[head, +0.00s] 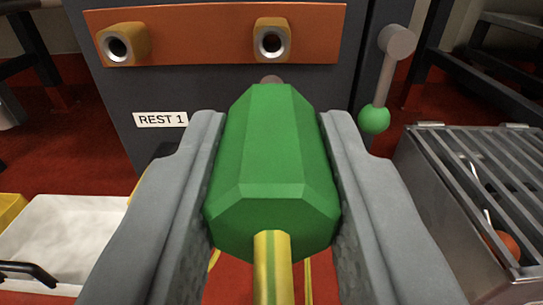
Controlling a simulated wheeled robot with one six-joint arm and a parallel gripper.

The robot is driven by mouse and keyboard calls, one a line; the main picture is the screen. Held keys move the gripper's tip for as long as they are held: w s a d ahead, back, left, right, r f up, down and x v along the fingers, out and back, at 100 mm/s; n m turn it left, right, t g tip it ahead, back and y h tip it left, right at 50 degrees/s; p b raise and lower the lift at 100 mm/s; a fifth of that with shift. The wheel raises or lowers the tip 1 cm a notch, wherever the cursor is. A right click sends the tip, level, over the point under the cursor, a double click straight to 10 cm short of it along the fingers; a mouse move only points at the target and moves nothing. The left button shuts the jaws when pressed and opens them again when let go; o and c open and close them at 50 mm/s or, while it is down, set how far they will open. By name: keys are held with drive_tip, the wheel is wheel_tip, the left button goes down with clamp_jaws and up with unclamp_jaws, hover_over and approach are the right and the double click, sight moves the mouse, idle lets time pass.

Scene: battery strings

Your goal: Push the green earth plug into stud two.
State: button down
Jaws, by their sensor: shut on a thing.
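My gripper (271,165) is shut on the green earth plug (270,150), one grey finger on each side of its body. The plug points away from me, and a small bit of its tip shows beyond the green body. A yellow and green cable (272,270) runs from its near end. An orange plate (195,37) on a dark cabinet carries two brass sockets, a left one (120,45) and a right one (272,40). The plug tip lies just below the right socket in the picture, apart from it. No stud numbers can be seen.
A label reading REST 1 (161,119) is on the dark cabinet (210,90). A lever with a green knob (374,118) stands right of the plate. A metal slatted box (450,215) is at the right. A white tray (60,215) is at the lower left.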

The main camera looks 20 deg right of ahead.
sight(271, 81)
drive_tip(key=shift+w+d, duration=0.1)
drive_tip(key=shift+w, duration=0.05)
drive_tip(key=shift+x, duration=2.7)
drive_tip(key=shift+x, duration=2.35)
drive_tip(key=c, duration=1.1)
unclamp_jaws()
drive_tip(key=shift+o, duration=0.2)
drive_tip(key=v, duration=1.7)
drive_tip(key=shift+r, duration=0.1)
